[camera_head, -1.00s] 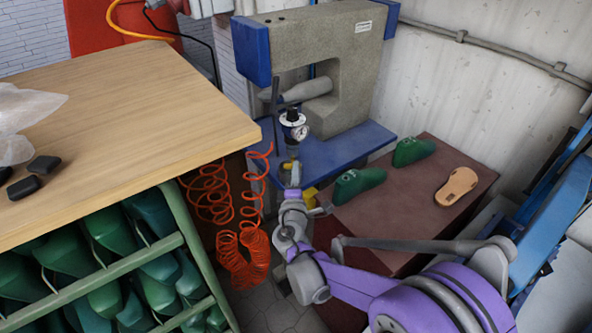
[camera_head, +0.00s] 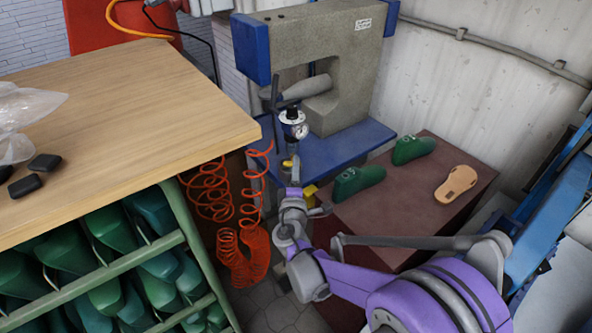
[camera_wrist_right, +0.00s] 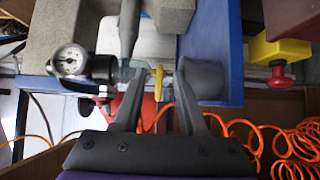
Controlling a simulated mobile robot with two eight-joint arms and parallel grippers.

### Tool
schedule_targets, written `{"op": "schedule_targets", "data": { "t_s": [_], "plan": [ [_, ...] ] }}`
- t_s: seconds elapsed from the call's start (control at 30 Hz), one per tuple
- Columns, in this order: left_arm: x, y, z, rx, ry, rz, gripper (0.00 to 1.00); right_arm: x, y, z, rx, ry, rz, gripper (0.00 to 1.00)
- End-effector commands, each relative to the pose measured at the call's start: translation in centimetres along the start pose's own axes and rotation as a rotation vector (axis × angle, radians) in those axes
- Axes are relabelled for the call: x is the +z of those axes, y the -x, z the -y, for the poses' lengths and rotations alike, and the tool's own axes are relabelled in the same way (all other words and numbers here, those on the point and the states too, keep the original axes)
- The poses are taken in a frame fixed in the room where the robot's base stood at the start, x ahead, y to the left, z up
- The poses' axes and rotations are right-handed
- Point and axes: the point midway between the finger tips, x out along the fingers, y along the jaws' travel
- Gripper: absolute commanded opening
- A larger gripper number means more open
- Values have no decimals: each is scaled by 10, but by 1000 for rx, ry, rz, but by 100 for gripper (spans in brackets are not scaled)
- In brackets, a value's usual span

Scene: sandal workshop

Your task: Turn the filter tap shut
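The filter unit with its round white gauge (camera_head: 299,131) stands at the blue press table's near left edge. Its gauge also shows in the right wrist view (camera_wrist_right: 70,60). The filter tap has a small yellow lever (camera_wrist_right: 158,86), a tiny yellow spot in the head view (camera_head: 288,163). My right gripper (camera_wrist_right: 160,80) is open, with one finger on each side of the yellow lever and a gap visible on both sides. In the head view the right gripper (camera_head: 291,175) is just below the filter unit, its fingers small and partly hidden. My left gripper is not in view.
Orange coiled hoses (camera_head: 243,255) hang left of the gripper. The grey press (camera_head: 345,60) stands behind on the blue table (camera_head: 345,145). A wooden bench (camera_head: 130,110) is at left. Green lasts (camera_head: 358,181) and a tan sole (camera_head: 456,185) lie on the brown box (camera_head: 400,210).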

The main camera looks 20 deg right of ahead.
Motion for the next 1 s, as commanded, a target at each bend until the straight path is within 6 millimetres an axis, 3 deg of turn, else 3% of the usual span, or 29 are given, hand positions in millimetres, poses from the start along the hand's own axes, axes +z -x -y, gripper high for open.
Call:
{"op": "schedule_targets", "data": {
  "t_s": [0.37, 0.8, 1.0],
  "plan": [
    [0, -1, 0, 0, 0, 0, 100, -1, 9, 0, 0, 1, -2, 41],
    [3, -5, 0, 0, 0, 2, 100, -1, 90, 0, 0, 0, -3, 41],
    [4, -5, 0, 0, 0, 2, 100, 0, 107, 0, 0, 1, -1, 41]
  ]
}}
